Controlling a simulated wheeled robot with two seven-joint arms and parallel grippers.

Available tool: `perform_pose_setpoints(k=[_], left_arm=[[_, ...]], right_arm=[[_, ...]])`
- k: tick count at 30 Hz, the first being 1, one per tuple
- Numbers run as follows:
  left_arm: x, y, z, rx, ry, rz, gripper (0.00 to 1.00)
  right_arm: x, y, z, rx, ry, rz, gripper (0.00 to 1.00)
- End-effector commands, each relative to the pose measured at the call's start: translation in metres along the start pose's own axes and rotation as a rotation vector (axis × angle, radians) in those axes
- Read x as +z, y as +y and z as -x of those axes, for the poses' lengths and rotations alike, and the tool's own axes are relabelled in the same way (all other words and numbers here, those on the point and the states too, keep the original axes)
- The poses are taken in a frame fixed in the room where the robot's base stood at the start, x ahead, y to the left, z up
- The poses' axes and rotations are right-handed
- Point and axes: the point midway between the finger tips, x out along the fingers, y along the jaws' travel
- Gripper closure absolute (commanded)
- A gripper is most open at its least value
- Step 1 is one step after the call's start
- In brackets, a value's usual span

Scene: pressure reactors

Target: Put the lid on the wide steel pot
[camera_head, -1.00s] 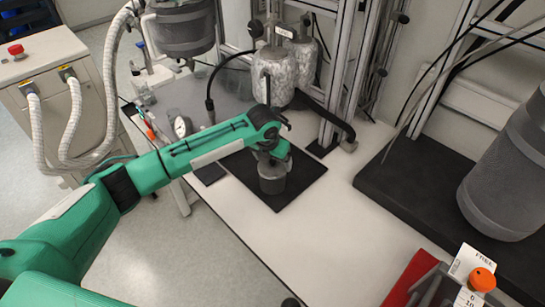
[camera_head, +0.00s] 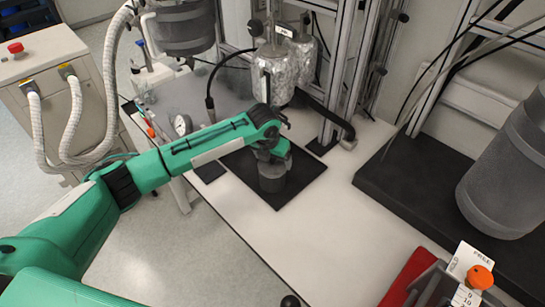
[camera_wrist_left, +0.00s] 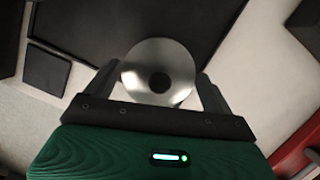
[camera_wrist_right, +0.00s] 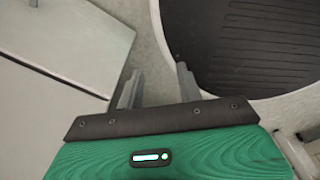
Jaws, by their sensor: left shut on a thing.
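The wide steel pot (camera_head: 272,184) looks like a short grey cylinder on a black mat (camera_head: 308,184) on the white bench. My left gripper (camera_head: 271,160) is right above it, pointing down, and partly hides its top. In the left wrist view, a round shiny steel lid (camera_wrist_left: 146,84) with a dark centre is between the two fingers, which are shut on its sides. The lid covers most of what is below it, so I cannot tell whether it touches the pot. My right gripper (camera_wrist_right: 157,82) is open and empty in the right wrist view, away from the bench items.
Two metallic vessels (camera_head: 271,75) hang from the frame behind the mat. A gauge (camera_head: 181,124) stands left of it. A large grey cylinder (camera_head: 507,165) is on a black platform (camera_head: 415,180) at right. The white bench front (camera_head: 270,235) is clear.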

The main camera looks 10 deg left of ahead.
Motion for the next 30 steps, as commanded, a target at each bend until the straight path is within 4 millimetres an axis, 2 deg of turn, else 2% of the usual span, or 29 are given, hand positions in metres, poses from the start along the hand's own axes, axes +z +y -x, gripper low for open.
perform_pose_setpoints(k=[30], left_arm=[[0.0002, 0.0000, 0.0003, 0.000, 0.000, 0.000, 0.37]], right_arm=[[-0.0015, -0.0038, 0.0085, -0.004, 0.001, -0.003, 0.64]])
